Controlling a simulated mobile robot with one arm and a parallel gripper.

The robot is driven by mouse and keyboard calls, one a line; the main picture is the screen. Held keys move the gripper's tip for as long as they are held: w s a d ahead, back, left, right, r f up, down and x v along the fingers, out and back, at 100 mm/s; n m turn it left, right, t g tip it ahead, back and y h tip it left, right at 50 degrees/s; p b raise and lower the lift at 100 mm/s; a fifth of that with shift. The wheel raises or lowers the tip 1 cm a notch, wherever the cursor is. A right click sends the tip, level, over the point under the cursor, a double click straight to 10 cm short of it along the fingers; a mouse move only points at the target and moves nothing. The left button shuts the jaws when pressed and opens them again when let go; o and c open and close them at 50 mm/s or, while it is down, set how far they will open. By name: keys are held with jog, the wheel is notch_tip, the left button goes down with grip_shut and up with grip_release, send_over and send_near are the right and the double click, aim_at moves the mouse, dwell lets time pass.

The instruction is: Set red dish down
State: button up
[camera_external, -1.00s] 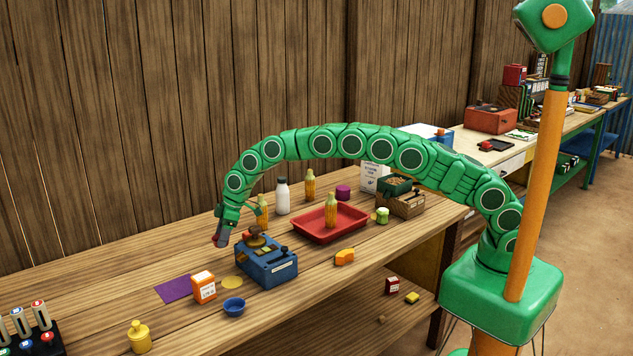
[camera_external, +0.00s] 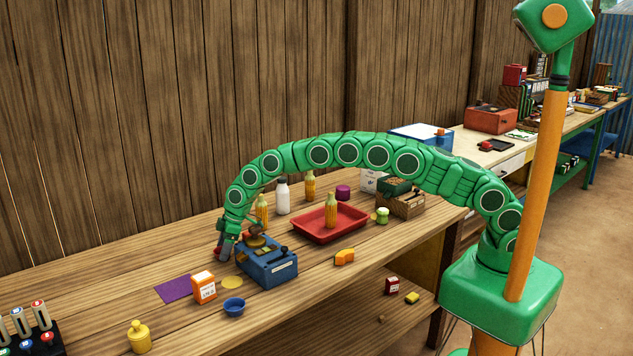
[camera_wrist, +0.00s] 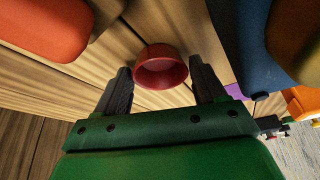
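The red dish (camera_wrist: 161,70) is a small round bowl. In the wrist view it lies between and just past my gripper's two dark fingers (camera_wrist: 160,80), with a narrow gap showing on each side. It appears upright on the wooden table (camera_wrist: 165,100); its underside is hidden. My gripper is open around it. In the outside view my gripper (camera_external: 223,251) is low at the table, just left of the blue balance box (camera_external: 268,268), and the dish is mostly hidden there.
The purple mat (camera_external: 173,289), orange carton (camera_external: 204,287) and blue bowl (camera_external: 234,306) lie in front of my gripper. A red tray (camera_external: 306,235) with a yellow bottle (camera_external: 331,212) is to the right. A white bottle (camera_external: 283,196) stands behind.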

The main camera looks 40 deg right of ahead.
jog(key=shift+r, duration=0.15)
jog(key=v, duration=1.2)
dwell(0.3)
jog(key=s+d+r+m+h, duration=0.15)
jog(key=s+d+r, duration=0.35)
jog(key=d, duration=0.6)
jog(key=s+d+r+m+g, duration=0.1)
jog(key=s+d+r+m, duration=0.35)
jog(key=d, duration=0.75)
jog(key=s+d+r+m+h, duration=0.1)
jog(key=s+d+r, duration=0.55)
jog(key=d, duration=0.45)
jog(key=s+d+m+g, duration=0.1)
jog(key=s+d+m, duration=0.1)
jog(key=s+d, duration=0.4)
jog(key=s+d+f+m+h, duration=0.1)
jog(key=s+d, duration=0.6)
jog(key=s, duration=0.9)
jog(key=s+d+m+g, duration=0.1)
jog(key=s+d+m, duration=0.2)
jog(key=s+d, duration=0.3)
jog(key=s, duration=0.5)
jog(key=shift+d+f+m+g+h, duration=0.3)
jog(key=shift+f+h, duration=0.05)
